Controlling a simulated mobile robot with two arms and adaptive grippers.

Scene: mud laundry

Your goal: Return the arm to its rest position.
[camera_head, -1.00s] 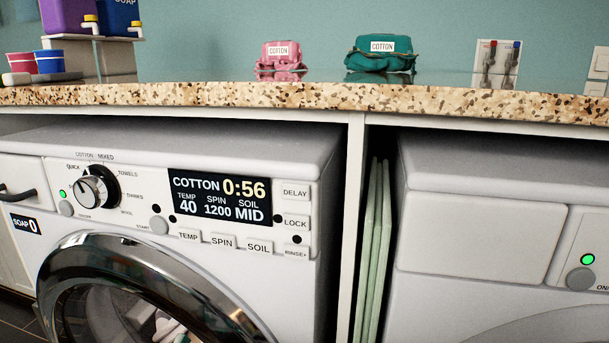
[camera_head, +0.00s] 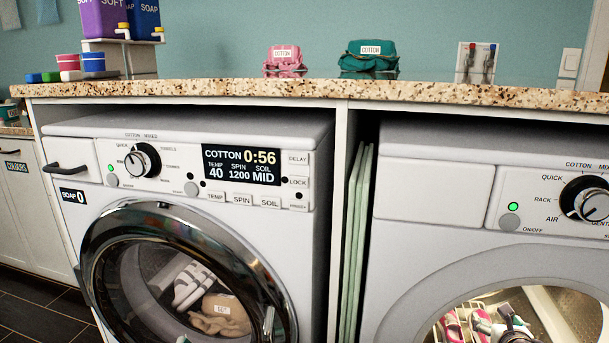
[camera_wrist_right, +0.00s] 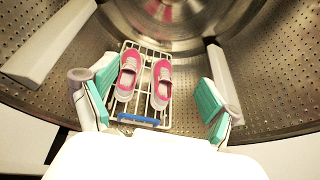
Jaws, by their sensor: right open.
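My right gripper (camera_wrist_right: 155,101) is open in the right wrist view, its two teal-padded fingers wide apart and nothing held. It points into a perforated metal drum (camera_wrist_right: 265,85). Beyond and between the fingers, a pair of pink and white shoes (camera_wrist_right: 145,82) lies on a white wire rack (camera_wrist_right: 138,120) with a blue front grip. In the head view, part of the right gripper (camera_head: 514,328) shows dark at the open dryer door (camera_head: 415,305), low at the right.
A washer (camera_head: 300,240) with a closed round door stands left, showing COTTON 0:56. A speckled counter (camera_head: 300,89) runs above both machines, with pink (camera_head: 285,60) and teal (camera_head: 370,57) cotton bundles on it. Green panels (camera_head: 356,240) stand in the gap between machines.

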